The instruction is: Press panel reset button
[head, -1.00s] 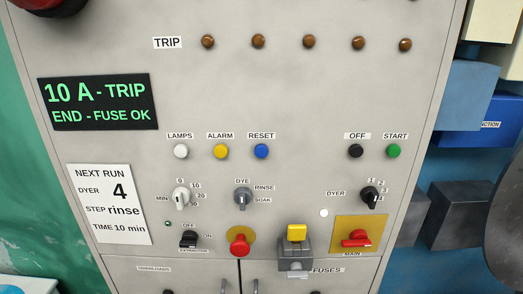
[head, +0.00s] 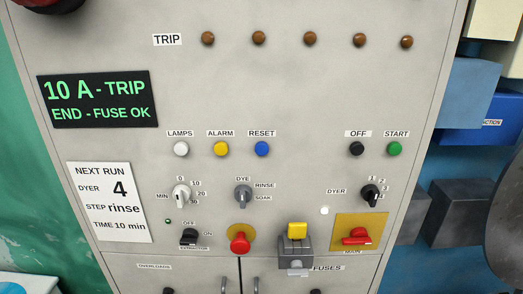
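The blue reset button (head: 262,149) is on the grey panel (head: 310,95), under a label reading RESET. The yellow alarm button (head: 221,149) is just left of it, and the white lamps button (head: 181,149) is farther left. A dark display (head: 98,101) at the upper left reads "10 A - TRIP" and "END - FUSE OK" in green. Neither of my grippers shows in the head view.
The black off button (head: 357,149) and green start button (head: 394,149) are to the right. Below are knobs, a red mushroom button (head: 239,241), a yellow-topped fuse holder (head: 297,232) and a red main switch (head: 357,237). Several brown trip lamps line the top.

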